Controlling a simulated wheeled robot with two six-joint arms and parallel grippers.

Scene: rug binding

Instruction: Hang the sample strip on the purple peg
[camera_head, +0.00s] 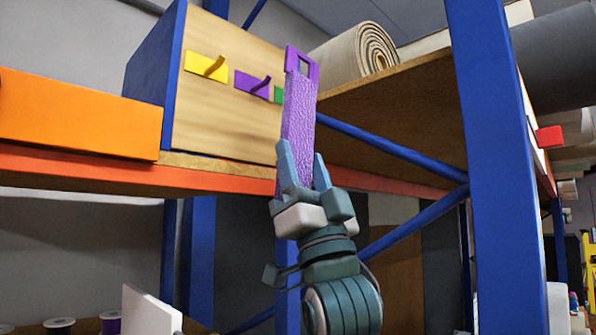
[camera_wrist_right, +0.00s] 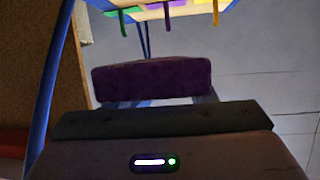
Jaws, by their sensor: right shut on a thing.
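The sample strip (camera_head: 299,110) is purple and textured, with a square-holed loop at its top end. My right gripper (camera_head: 302,172) is shut on its lower part and holds it roughly upright, loop up. The purple peg (camera_head: 253,82) sits on a wooden panel, left of the strip's loop in the head view; the strip is apart from it in the picture. In the right wrist view the strip (camera_wrist_right: 152,78) shows dark in front of the jaws, and the purple peg (camera_wrist_right: 167,12) is at the top edge. My left gripper is in neither view.
A yellow peg (camera_head: 207,67) is left of the purple one; a green peg (camera_head: 278,94) is partly hidden by the strip. An orange shelf beam (camera_head: 80,170) runs below the panel (camera_head: 235,120). A blue upright (camera_head: 487,150) stands at right. A rolled rug (camera_head: 350,55) lies behind.

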